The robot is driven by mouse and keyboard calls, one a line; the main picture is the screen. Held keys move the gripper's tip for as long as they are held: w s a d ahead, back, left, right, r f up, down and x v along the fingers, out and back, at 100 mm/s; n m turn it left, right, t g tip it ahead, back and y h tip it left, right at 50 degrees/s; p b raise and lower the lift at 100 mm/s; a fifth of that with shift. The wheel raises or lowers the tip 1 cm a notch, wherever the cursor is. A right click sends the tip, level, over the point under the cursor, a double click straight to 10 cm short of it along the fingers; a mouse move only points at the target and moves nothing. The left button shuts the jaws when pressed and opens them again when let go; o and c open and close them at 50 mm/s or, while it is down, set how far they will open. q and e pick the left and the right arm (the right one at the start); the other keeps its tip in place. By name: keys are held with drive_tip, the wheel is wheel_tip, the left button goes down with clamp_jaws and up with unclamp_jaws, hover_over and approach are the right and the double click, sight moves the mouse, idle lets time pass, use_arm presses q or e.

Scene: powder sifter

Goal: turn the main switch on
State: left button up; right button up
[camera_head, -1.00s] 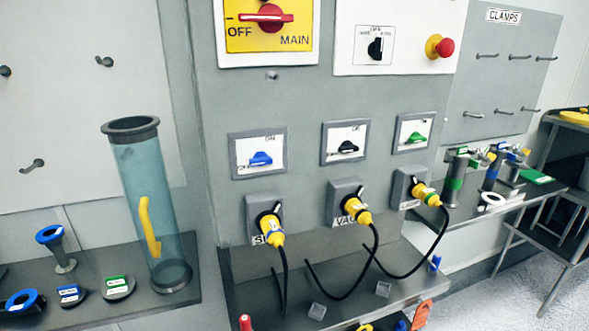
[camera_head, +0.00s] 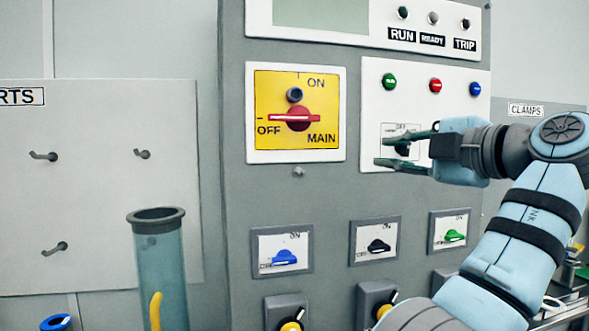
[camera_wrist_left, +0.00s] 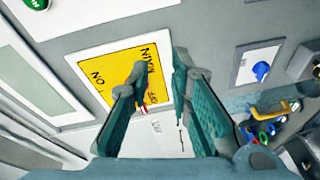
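The main switch has a red handle (camera_head: 297,118) on a yellow plate (camera_head: 322,108) in a white frame. The handle lies level, with its left end at the OFF mark. A small dark round knob (camera_head: 295,94) sits above it. In the left wrist view the open fingers (camera_wrist_left: 162,68) overlap the yellow plate (camera_wrist_left: 108,75), and the left finger hides most of the handle. I cannot tell any contact.
Behind the gripper is a partly hidden small dial (camera_head: 402,148), below several coloured buttons. Below are the blue switch (camera_head: 285,258), black switch (camera_head: 378,246) and green switch (camera_head: 453,236). A clear tube (camera_head: 160,270) stands lower left.

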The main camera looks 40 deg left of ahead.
use_arm(q)
drive_tip(key=s+r+n+g+y, duration=0.1)
drive_tip(key=s+r+n+g, duration=0.1)
drive_tip(key=s+r+n, duration=0.35)
drive_tip(key=m+p, duration=0.2)
drive_tip(key=p, duration=1.2)
approach(307, 117)
drive_tip(key=shift+n, duration=0.25)
drive_tip(key=x, duration=0.9)
drive_tip(key=shift+w+a+f+p, duration=0.1)
drive_tip(key=shift+a+p, duration=0.2)
drive_tip(key=shift+p, duration=0.1)
drive_tip(key=shift+d, duration=0.25)
drive_tip(key=shift+c, duration=0.4)
clamp_jaws()
